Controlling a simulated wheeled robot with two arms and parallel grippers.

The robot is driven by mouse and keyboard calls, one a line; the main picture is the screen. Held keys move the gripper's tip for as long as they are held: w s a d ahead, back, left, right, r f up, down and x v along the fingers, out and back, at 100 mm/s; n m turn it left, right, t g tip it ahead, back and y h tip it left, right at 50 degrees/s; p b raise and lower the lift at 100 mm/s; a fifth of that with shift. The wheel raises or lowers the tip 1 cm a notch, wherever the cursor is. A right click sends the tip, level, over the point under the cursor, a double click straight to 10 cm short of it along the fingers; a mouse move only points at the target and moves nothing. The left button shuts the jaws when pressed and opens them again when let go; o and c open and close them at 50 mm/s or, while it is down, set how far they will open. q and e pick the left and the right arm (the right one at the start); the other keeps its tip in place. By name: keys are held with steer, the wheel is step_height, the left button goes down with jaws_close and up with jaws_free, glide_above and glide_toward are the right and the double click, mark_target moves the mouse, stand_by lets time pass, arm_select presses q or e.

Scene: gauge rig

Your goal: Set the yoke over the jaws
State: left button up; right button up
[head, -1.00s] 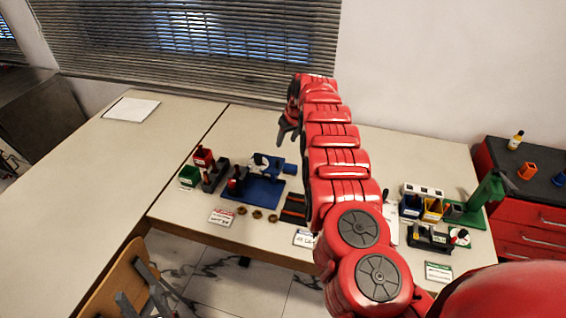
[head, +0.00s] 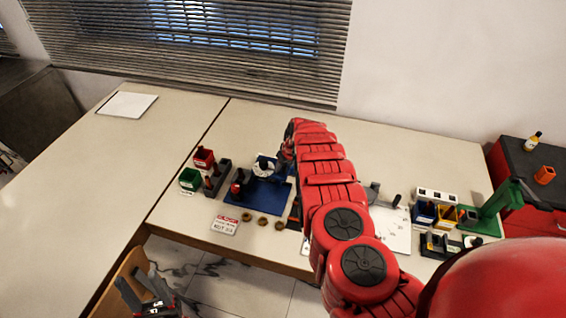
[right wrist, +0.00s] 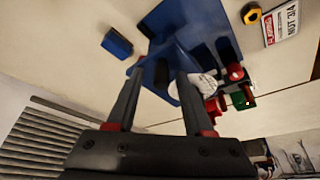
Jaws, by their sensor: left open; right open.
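A blue fixture (head: 268,195) with upright parts stands on the table; it also shows in the right wrist view (right wrist: 187,22). A white round part (head: 264,167) sits at its back and lies partly behind a finger in the right wrist view (right wrist: 193,88). A separate blue block (right wrist: 117,43) lies beside the fixture. I cannot tell which part is the yoke or which are the jaws. My right gripper (right wrist: 162,72) is open and empty, above the fixture's back edge. My left gripper (head: 150,296) is open and empty, low in front of the table.
Red (head: 204,158) and green (head: 189,179) bins stand left of the fixture. Several brass nuts lie in front, near a red-white sign (head: 224,226). A green stand (head: 497,206) and small bins are at right. The left table is mostly clear, with a white sheet (head: 127,105).

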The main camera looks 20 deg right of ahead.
steer(key=shift+s, duration=0.1)
steer(key=shift+c, duration=0.4)
jaws_close()
stand_by(0.9)
